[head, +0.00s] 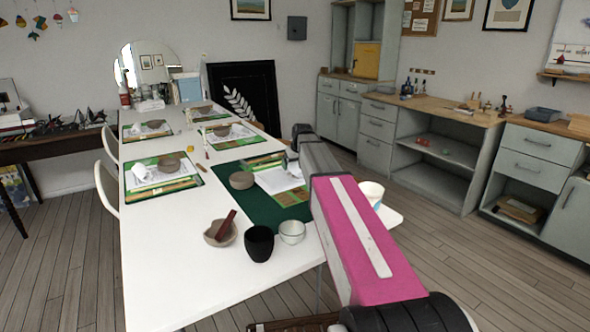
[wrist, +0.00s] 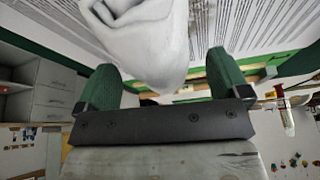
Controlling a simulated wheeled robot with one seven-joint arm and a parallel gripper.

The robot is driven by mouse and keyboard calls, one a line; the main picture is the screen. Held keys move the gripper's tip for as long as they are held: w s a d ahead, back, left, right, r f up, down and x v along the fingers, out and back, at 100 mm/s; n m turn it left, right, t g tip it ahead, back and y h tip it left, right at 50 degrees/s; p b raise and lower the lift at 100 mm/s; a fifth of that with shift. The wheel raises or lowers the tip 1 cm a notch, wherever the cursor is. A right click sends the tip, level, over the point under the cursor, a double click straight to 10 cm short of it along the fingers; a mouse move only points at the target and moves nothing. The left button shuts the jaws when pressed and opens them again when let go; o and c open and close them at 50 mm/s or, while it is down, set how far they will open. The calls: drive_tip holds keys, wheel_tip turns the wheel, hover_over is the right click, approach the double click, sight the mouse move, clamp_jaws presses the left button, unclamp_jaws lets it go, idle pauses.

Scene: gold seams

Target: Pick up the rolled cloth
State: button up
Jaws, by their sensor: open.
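The rolled cloth (wrist: 148,42) is white. In the wrist view it is large and close, at the top middle, with its near end reaching between the fingertips. My gripper (wrist: 163,66) is open, with one green finger on each side of the cloth. I cannot tell whether either finger touches it. In the head view my gripper (head: 291,154) is at the right side of the green mat, mostly hidden by my arm. A small white part of the cloth (head: 294,170) shows beside it, over the printed sheet (head: 274,181).
The white table (head: 174,251) has similar place settings along it. A clay bowl (head: 241,180) sits on the green mat (head: 256,206). A bowl with a dark red stick (head: 217,236), a black cup (head: 259,243) and a pale cup (head: 292,232) stand nearer. A white cup (head: 372,192) is behind my arm.

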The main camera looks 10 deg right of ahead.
sight(295, 163)
drive_tip(key=shift+w+f, duration=0.15)
drive_tip(key=shift+f, duration=0.1)
drive_tip(key=c, duration=1)
drive_tip(key=shift+r, duration=0.15)
wheel_tip(295, 163, up, 4)
drive_tip(key=s+a+r, duration=0.6)
drive_tip(key=s+a, duration=0.1)
drive_tip(key=a, duration=0.1)
drive_tip(key=shift+s+a+r, duration=0.35)
drive_tip(key=shift+a+r, duration=0.05)
